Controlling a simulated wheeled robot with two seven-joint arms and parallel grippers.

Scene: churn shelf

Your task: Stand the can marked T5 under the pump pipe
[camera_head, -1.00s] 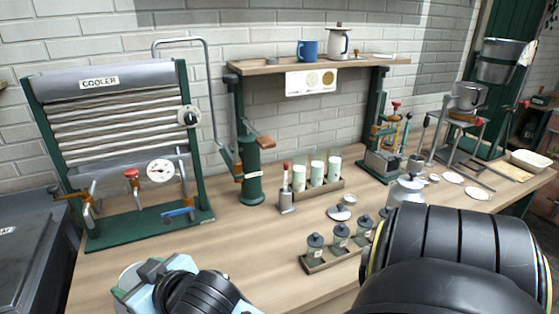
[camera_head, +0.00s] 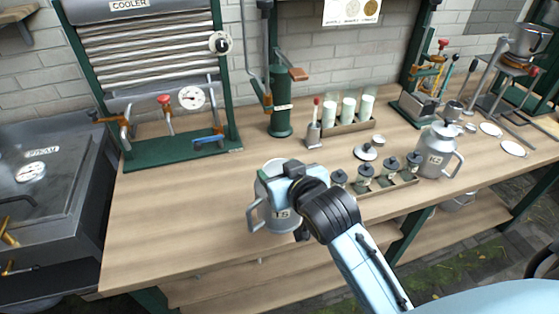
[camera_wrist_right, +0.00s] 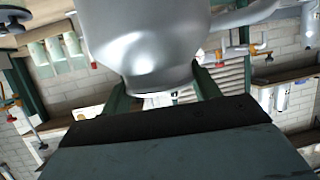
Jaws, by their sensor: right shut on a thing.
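A grey metal can (camera_head: 268,220) with a side handle and a small label stands upright near the table's front edge. The label starts with T, but I cannot read its digit surely. My right gripper (camera_head: 290,180) is shut on this can at its upper right side. In the right wrist view the can (camera_wrist_right: 150,45) fills the upper middle between my fingers (camera_wrist_right: 162,88). I cannot tell if its base touches the table. The green pump (camera_head: 281,105) with its pipe stands farther back, and the space before it is bare. My left gripper is not in view.
A second labelled metal can (camera_head: 437,150) stands at the right. A rack of small dark-lidded jars (camera_head: 378,178) is right of my gripper. A red-topped tool (camera_head: 314,128) and a rack of white-filled glasses (camera_head: 348,112) stand near the pump. The cooler (camera_head: 150,50) is back left.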

